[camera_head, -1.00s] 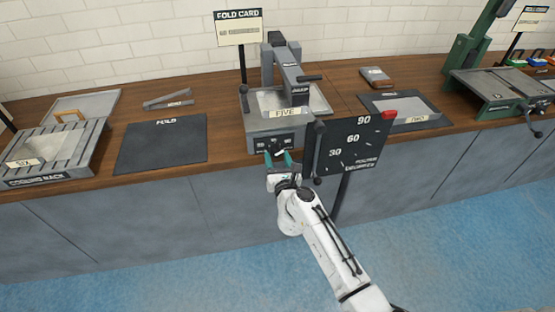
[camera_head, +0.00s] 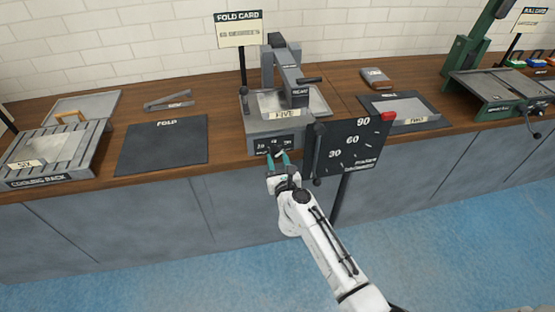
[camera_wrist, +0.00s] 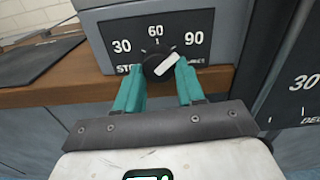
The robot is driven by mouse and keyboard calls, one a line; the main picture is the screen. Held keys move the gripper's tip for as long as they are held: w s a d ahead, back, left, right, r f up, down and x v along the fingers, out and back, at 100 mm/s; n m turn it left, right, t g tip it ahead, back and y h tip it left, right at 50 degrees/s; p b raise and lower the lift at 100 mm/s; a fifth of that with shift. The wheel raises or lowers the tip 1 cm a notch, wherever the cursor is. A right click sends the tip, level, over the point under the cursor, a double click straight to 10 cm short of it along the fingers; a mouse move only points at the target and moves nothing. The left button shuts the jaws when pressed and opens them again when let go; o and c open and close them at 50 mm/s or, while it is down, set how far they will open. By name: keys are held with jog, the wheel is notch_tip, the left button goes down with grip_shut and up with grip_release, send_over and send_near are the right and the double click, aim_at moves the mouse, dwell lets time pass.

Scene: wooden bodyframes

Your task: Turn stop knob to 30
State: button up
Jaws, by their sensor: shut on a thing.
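The stop knob (camera_wrist: 158,65) is a round black dial with a white pointer bar, on the dark front panel (camera_wrist: 120,28) marked 30, 60 and 90. The bar lies slanted, its upper right end towards the 90 side. My gripper (camera_wrist: 160,78) has its teal fingers shut on the knob, one on each side. The fingers hide the knob's lower sides and part of the lettering below. In the head view my gripper (camera_head: 278,160) is at the front of the grey bending machine (camera_head: 272,126), and the knob is mostly hidden there.
A dark angle board (camera_head: 350,148) with 30, 60, 90 and a red tab (camera_head: 388,116) stands close at the right. A fold card sign (camera_head: 239,33) rises behind. A black fold mat (camera_head: 160,146) and cooling rack (camera_head: 52,155) lie left. The floor in front is clear.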

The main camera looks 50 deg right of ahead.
jog(key=n+p, duration=0.2)
jog(key=n, duration=0.3)
jog(key=shift+r+n, duration=0.1)
jog(key=shift+n, duration=0.2)
jog(key=n+p, duration=0.2)
jog(key=n, duration=0.3)
jog(key=shift+r, duration=0.1)
jog(key=n+p, duration=0.2)
jog(key=n, duration=0.3)
jog(key=shift+d+n, duration=0.1)
jog(key=shift+n, duration=0.3)
jog(key=n+p, duration=0.1)
jog(key=n, duration=0.4)
jog(key=shift+s+p, duration=0.1)
jog(key=shift+p, duration=0.2)
jog(key=shift+n, duration=0.4)
jog(key=o, duration=1)
jog(key=shift+o, duration=0.2)
jog(key=p+v, duration=0.2)
jog(key=v, duration=0.8)
jog(key=shift+s+a+p, duration=0.3)
